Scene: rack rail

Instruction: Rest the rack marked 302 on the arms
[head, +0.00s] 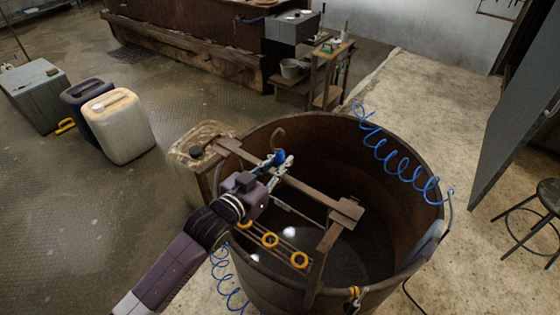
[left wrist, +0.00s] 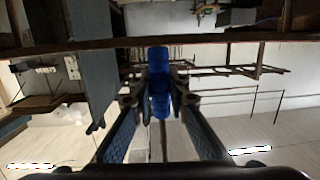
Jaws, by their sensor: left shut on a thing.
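My left gripper (head: 277,166) is over the round rusty tub and shut on a blue grip (head: 280,157). In the left wrist view the blue grip (left wrist: 160,85) stands between the fingertips. A brown bar (head: 305,188) runs just beyond the gripper, across the tub's mouth; it also crosses the left wrist view (left wrist: 90,44). Brown arm-like pieces show at its left end (head: 207,158) and right end (head: 327,238). Thin rods with yellow rings (head: 270,240) show below the gripper. No number 302 is legible, and I cannot tell whether the gripped part rests on the arms. My right gripper is not in view.
The tub (head: 410,165) has a high rim with blue coiled hoses (head: 390,150). A pale canister (head: 120,125), a dark canister and a grey box (head: 35,95) stand at left. A stool (head: 540,205) and open door (head: 515,120) are at right.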

